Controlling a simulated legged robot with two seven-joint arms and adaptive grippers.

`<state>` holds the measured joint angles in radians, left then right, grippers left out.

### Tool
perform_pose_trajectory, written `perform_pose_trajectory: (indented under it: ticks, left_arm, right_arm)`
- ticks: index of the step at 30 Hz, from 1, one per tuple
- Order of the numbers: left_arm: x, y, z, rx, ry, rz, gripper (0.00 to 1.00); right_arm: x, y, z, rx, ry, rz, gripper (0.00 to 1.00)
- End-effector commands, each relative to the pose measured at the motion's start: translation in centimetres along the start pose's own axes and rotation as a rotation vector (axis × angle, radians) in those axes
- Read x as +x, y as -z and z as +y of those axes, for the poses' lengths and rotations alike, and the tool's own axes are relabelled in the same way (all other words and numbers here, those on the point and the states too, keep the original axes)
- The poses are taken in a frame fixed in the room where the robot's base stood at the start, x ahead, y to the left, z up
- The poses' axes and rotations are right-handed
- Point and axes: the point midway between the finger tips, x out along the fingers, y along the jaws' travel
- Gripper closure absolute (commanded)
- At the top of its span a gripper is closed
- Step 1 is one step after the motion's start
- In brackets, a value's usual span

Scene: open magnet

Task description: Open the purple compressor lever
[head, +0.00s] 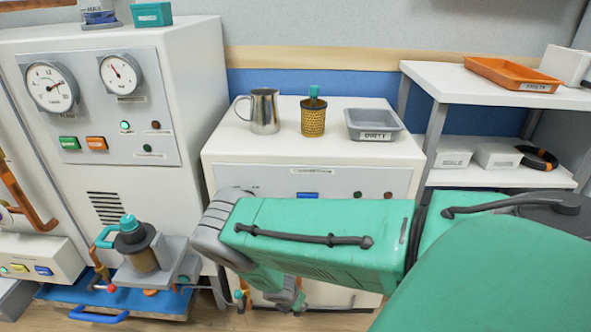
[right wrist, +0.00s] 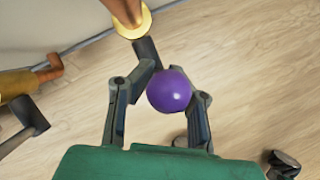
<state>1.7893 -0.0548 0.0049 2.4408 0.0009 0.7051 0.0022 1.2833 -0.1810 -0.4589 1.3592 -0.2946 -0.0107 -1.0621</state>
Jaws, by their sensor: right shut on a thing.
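The purple lever shows in the right wrist view as a round purple knob (right wrist: 169,91) near a short dark stem (right wrist: 147,52). The stem meets a copper pipe with a brass collar (right wrist: 133,24). My right gripper (right wrist: 168,84) is shut on the knob, with one finger on each side. In the head view my green right arm reaches across the front of the middle white cabinet, and the right gripper (head: 290,298) is low in front of it, mostly hidden. The purple knob cannot be made out in the head view. My left gripper is not in view.
A second copper pipe (right wrist: 25,85) with a dark lever stem lies left in the wrist view. The white cabinet (head: 230,165) carries a metal jug (head: 265,112), a gold canister (head: 313,120) and a grey tray (head: 374,125). A gauge cabinet (head: 190,100) stands left, shelves right.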

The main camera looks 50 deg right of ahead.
Motion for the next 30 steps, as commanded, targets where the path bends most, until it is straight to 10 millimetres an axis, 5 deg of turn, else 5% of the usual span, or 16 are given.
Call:
perform_pose_trajectory:
  ticks: [10, 11, 12, 23, 30]
  left_arm:
    - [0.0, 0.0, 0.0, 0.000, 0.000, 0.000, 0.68]
    - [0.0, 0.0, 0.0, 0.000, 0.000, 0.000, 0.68]
    - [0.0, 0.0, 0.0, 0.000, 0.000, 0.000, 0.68]
    - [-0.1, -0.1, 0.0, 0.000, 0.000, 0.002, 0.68]
    - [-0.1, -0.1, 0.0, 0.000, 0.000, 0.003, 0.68]
  right_arm:
    - [-0.1, 0.6, 0.7, -0.002, -0.017, 0.011, 1.00]
    - [-0.1, 0.6, 0.7, -0.002, -0.017, 0.011, 0.77]
    - [-0.1, 0.6, 0.7, -0.002, -0.016, 0.010, 0.67]
    - [-0.5, 0.3, 0.3, -0.001, -0.008, 0.005, 0.67]
    - [-4.5, 0.3, 0.5, -0.003, -0.010, 0.006, 0.67]
